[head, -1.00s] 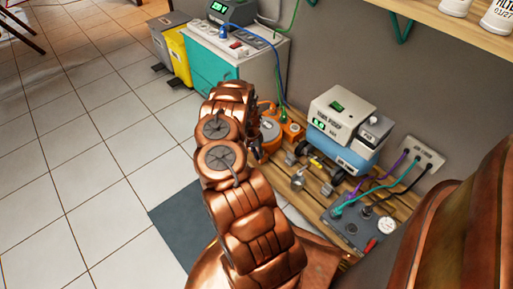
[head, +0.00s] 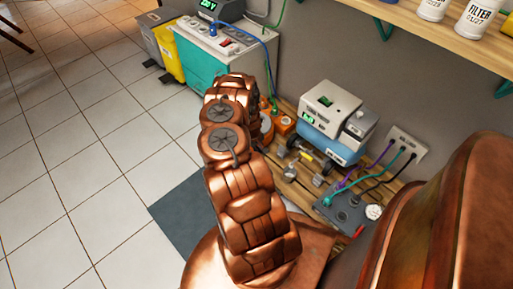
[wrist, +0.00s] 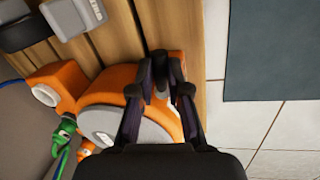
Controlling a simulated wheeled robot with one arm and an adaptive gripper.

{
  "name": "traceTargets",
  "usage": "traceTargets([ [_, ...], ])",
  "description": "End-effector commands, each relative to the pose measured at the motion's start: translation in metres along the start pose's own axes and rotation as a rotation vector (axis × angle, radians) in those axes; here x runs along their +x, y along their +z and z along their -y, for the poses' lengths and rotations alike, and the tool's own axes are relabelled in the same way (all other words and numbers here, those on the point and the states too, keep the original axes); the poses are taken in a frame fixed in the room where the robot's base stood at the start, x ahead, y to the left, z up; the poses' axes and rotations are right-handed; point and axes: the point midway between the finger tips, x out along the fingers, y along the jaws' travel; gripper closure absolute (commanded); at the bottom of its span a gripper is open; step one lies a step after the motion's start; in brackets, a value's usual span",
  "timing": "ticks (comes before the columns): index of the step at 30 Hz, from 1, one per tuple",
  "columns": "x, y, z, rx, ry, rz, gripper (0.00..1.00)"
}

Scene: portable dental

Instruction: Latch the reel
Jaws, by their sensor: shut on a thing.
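The orange reel (wrist: 120,100) lies on the wooden slats in the wrist view, with a round grey disc (wrist: 122,128) on its face. My gripper (wrist: 160,88) reaches over the reel's right side, with its dark fingers closed in around a small dark upright piece at the orange edge. The fingers hide much of that piece, so I cannot tell whether it is the latch or its position. In the head view only a sliver of the reel (head: 267,132) shows behind my copper arm, which hides the gripper.
A small orange box (wrist: 55,88) with a green plug (wrist: 65,130) stands beside the reel. A blue and white machine (head: 330,120), a grey panel with cables (head: 345,207) and a wall socket (head: 407,145) are to the right. Tiled floor (head: 80,190) at left is clear.

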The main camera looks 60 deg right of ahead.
Motion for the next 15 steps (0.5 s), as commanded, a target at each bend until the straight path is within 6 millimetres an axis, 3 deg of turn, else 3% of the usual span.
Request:
traceTargets([
  [15,0.0024,0.0024,-0.0087,-0.195,-0.001,-0.035,1.00],
])
